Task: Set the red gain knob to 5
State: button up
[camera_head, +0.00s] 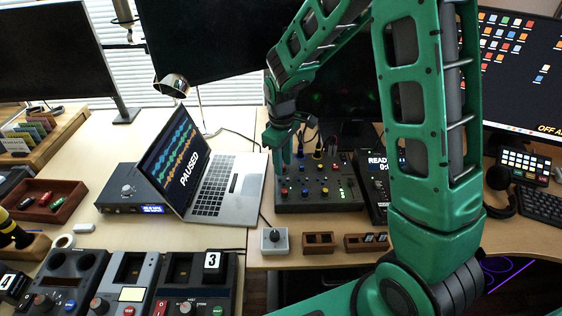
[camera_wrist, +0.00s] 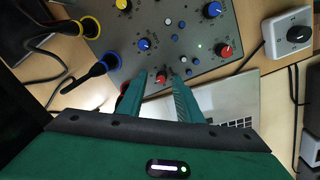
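The grey mixer panel (camera_head: 335,198) sits on the desk right of the laptop and carries several blue, red and yellow knobs. My gripper (camera_head: 287,158) points down over its left edge. In the wrist view a red knob (camera_wrist: 161,78) shows between the two fingertips of my gripper (camera_wrist: 160,80), with a gap on each side. The fingers are apart, and I see no contact with the knob. I cannot read labels or a scale, so the gain knob's setting is not clear.
The open laptop (camera_head: 230,185), showing PAUSED, stands close left of the mixer. Plugged cables rise from the mixer's back. A white box with a dark knob (camera_head: 274,240) and small wooden trays (camera_head: 319,242) lie in front. A timer-like device (camera_head: 374,185) stands at right.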

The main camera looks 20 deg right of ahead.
notch_tip(320, 180, up, 11)
jog(key=shift+a+f, duration=0.15)
jog(key=shift+a, duration=0.1)
jog(key=shift+s, duration=0.1)
dwell(0.3)
jog(key=f+m, duration=1)
jog(key=f, duration=0.1)
jog(key=shift+d+g, duration=0.2)
jog(key=shift+g, duration=0.1)
dwell(0.5)
grip_shut()
